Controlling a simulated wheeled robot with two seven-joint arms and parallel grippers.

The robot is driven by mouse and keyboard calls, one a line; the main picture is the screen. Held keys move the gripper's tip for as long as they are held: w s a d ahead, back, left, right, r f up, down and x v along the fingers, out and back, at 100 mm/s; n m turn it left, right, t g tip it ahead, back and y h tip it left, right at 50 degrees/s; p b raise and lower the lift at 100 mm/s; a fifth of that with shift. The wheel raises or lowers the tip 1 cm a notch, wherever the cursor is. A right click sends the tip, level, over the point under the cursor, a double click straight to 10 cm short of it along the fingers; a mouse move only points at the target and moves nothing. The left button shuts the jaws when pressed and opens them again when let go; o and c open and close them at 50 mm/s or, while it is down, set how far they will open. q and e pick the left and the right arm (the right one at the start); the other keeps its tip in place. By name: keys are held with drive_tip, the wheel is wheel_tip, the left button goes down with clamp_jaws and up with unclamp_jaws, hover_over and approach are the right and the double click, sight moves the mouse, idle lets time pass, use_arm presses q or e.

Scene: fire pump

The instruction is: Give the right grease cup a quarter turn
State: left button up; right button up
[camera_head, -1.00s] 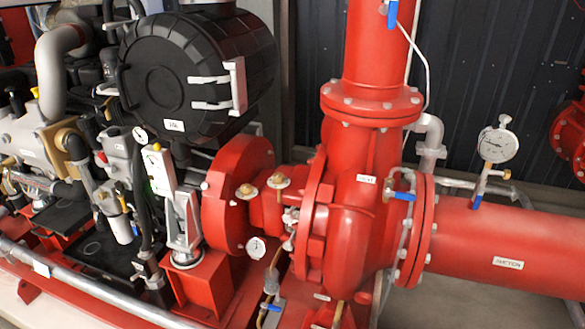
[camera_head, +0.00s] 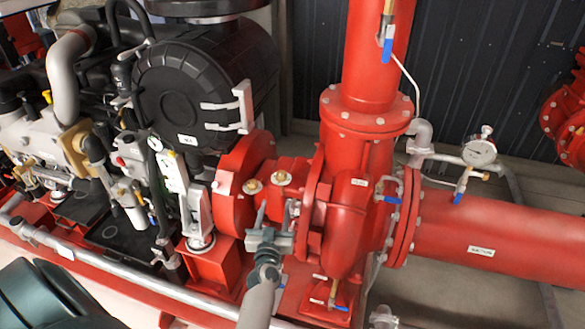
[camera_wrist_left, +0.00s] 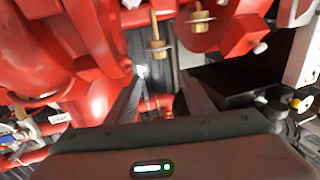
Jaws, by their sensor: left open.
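The right grease cup (camera_head: 281,178) is a small brass cap with a pale washer on the red bearing housing, beside the pump casing. The left grease cup (camera_head: 252,187) sits just left of it. My left gripper (camera_head: 276,215) is open and empty, below and in front of the cups in the head view, its fingers toward the housing. In the left wrist view the right cup (camera_wrist_left: 157,45) shows beyond the open fingers (camera_wrist_left: 160,78), apart from them; the left cup (camera_wrist_left: 200,16) is farther up and right. My right gripper is not in view.
The red pump casing (camera_head: 345,225) stands close right of the gripper. A grey-white support (camera_head: 197,215) and the black canister (camera_head: 190,95) are on the left. A pressure gauge (camera_head: 479,152) stands over the suction pipe (camera_head: 500,240).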

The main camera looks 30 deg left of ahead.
sight(280, 177)
use_arm(q)
drive_tip(key=shift+w+f, duration=0.1)
drive_tip(key=b+x, duration=0.6)
drive_tip(key=x, duration=1)
drive_tip(key=shift+w+f, duration=0.1)
drive_tip(key=shift+w+a+b, duration=0.2)
drive_tip(key=shift+w+b, duration=0.2)
drive_tip(key=shift+w, duration=0.1)
drive_tip(key=c, duration=1)
drive_tip(key=shift+c, duration=0.2)
drive_tip(key=shift+h, duration=0.3)
